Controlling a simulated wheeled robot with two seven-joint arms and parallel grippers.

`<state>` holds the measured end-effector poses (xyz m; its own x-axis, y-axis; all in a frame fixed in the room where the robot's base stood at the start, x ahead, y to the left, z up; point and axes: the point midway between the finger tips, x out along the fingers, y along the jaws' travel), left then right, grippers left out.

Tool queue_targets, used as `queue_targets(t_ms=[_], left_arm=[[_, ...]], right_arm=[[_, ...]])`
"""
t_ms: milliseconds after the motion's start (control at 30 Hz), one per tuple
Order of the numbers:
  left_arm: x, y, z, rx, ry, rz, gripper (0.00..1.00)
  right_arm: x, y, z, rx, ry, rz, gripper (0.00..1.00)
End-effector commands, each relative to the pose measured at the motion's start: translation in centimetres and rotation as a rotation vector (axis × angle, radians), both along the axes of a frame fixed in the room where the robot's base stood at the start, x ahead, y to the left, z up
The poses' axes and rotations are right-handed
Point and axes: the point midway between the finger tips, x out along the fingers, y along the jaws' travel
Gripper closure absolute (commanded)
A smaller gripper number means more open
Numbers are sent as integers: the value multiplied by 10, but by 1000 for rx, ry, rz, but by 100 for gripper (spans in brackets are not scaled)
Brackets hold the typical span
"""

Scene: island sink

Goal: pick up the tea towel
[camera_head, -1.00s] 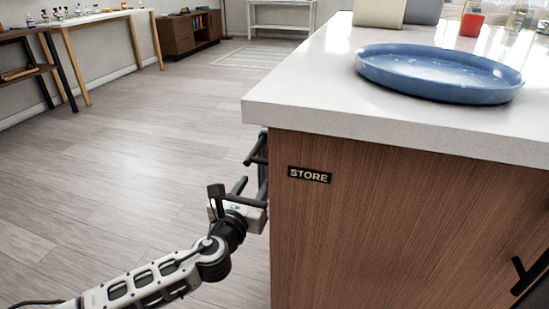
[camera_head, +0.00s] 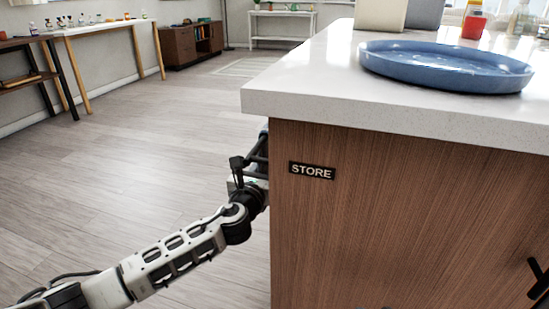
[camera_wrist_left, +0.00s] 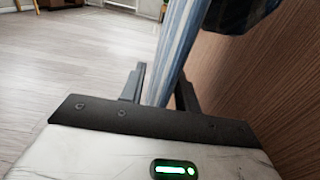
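The tea towel (camera_wrist_left: 180,45) hangs at the wooden side of the island in the left wrist view, with blue, grey and white stripes. Its lower part narrows between the fingers of my left gripper (camera_wrist_left: 160,88). The two fingers stand apart on either side of the cloth, and I see no clear pinch. In the head view my left gripper (camera_head: 257,163) reaches to the island's left side, partly hidden behind the cabinet corner. The towel is hidden there. My right gripper is in neither view.
The island's white worktop (camera_head: 300,90) overhangs the wooden cabinet (camera_head: 400,220) close to my left arm. A blue tray (camera_head: 445,68) lies on top. A dark cloth-like shape (camera_wrist_left: 235,14) hangs beside the towel. The floor (camera_head: 130,170) to the left is clear.

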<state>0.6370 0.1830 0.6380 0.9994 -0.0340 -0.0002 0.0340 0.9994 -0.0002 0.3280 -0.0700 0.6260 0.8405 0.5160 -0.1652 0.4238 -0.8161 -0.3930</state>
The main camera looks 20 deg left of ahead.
Motion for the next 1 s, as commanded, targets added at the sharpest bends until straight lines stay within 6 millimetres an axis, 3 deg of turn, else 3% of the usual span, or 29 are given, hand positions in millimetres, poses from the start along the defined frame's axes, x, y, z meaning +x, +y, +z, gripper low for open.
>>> queue_targets(t_ms=[33,100,467,767,833,1000], left_arm=[[0,0,0,0,0,0,83],[0,0,0,0,0,0,100],[0,0,2,0,-1,0,100],[0,1,33,0,-3,0,100],[-4,0,23,-1,-22,0,100],[-16,0,20,-5,-113,0,100]], right_arm=[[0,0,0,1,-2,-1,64],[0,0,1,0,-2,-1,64],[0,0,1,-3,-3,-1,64],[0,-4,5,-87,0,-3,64],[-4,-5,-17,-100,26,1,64],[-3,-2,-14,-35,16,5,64]])
